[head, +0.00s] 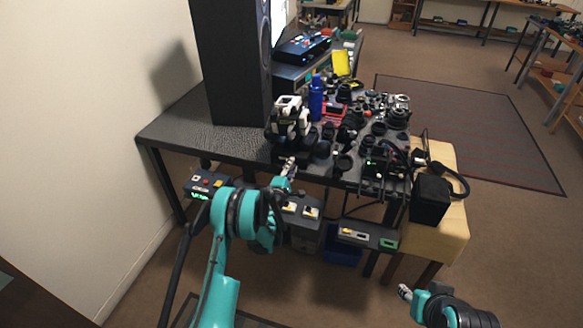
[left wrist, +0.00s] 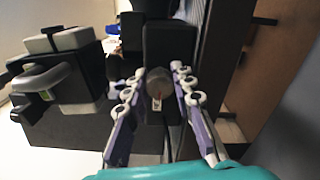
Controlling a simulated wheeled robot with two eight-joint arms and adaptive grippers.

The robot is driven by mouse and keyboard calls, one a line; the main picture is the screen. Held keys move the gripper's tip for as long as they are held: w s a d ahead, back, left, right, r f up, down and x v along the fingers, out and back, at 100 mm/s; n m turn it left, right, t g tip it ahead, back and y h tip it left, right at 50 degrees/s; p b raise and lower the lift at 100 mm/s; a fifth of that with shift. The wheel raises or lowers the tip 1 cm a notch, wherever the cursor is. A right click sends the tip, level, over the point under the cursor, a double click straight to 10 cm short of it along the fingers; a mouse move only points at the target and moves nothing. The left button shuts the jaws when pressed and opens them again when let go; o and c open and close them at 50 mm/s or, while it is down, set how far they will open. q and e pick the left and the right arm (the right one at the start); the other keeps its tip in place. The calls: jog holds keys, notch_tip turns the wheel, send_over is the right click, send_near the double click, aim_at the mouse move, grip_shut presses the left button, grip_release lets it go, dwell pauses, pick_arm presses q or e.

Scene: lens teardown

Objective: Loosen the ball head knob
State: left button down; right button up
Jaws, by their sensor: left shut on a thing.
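In the left wrist view, the ball head knob (left wrist: 158,84) is a small dark grey round knob on a black block (left wrist: 168,48). My left gripper (left wrist: 159,76) is shut on it, with a jointed finger against each side. In the head view, my left gripper (head: 289,166) is at the table's front edge, just below a white-and-black device (head: 290,112). The knob is too small to make out there. My right gripper (head: 405,292) is low at the bottom right, away from the table; its finger gap is too small to judge.
A tall black speaker (head: 228,65) stands on the dark table (head: 180,130). A blue bottle (head: 316,98) and several lenses and camera parts crowd the table's right half. A black bag (head: 430,199) is at the wooden chair (head: 452,222). The table's left part is bare.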

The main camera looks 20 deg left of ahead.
dwell(0.4)
pick_arm(q)
jog(key=c, duration=1.3)
grip_release()
jog(key=shift+o, duration=0.2)
